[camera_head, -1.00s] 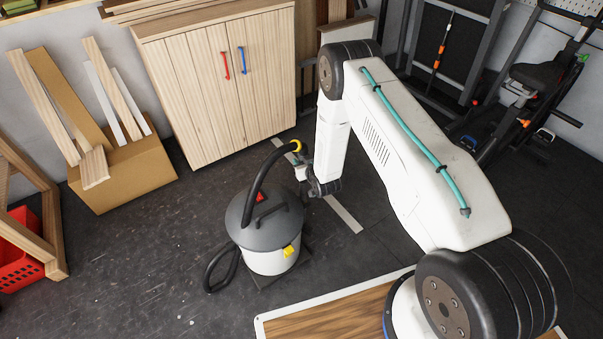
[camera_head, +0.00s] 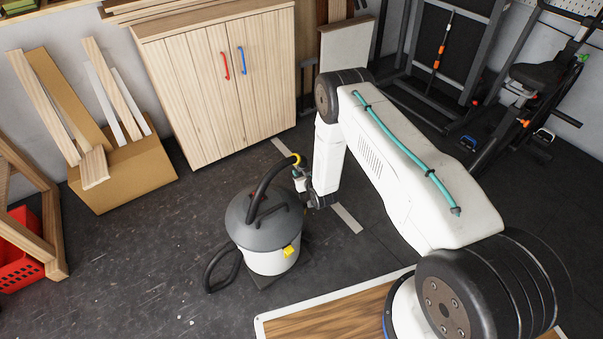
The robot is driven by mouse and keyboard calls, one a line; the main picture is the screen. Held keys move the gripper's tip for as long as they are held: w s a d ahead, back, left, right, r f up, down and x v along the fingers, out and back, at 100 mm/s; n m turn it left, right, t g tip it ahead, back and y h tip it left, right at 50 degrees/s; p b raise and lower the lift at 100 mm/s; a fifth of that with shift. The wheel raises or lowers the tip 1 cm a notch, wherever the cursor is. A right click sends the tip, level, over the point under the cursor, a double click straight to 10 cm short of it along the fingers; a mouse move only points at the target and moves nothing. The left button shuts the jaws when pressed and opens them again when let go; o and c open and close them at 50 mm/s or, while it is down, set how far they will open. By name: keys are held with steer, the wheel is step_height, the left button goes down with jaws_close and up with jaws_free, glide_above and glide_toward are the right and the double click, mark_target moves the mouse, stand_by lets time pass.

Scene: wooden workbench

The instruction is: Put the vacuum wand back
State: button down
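The vacuum (camera_head: 272,262) is a pale canister with a grey lid, a black handle and a yellow latch, standing on the floor left of my arm. A black hose (camera_head: 262,186) arches up from its lid to a yellow collar (camera_head: 298,159). The vacuum wand's end below this collar is at my gripper (camera_head: 301,180), just above and right of the lid. My gripper appears shut on the wand, as the collar moves along with it. The fingers are small and partly hidden, and the wand's lower part is hard to make out.
A wooden cabinet (camera_head: 190,100) with red and blue handles stands behind the vacuum. A cardboard box (camera_head: 128,178) with planks is at left, near a red crate (camera_head: 20,255). A wood-topped board (camera_head: 325,312) is in front. Dark floor left of the vacuum is clear.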

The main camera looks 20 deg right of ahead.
steer(key=shift+f, duration=0.1)
steer(key=c, duration=1)
jaws_free()
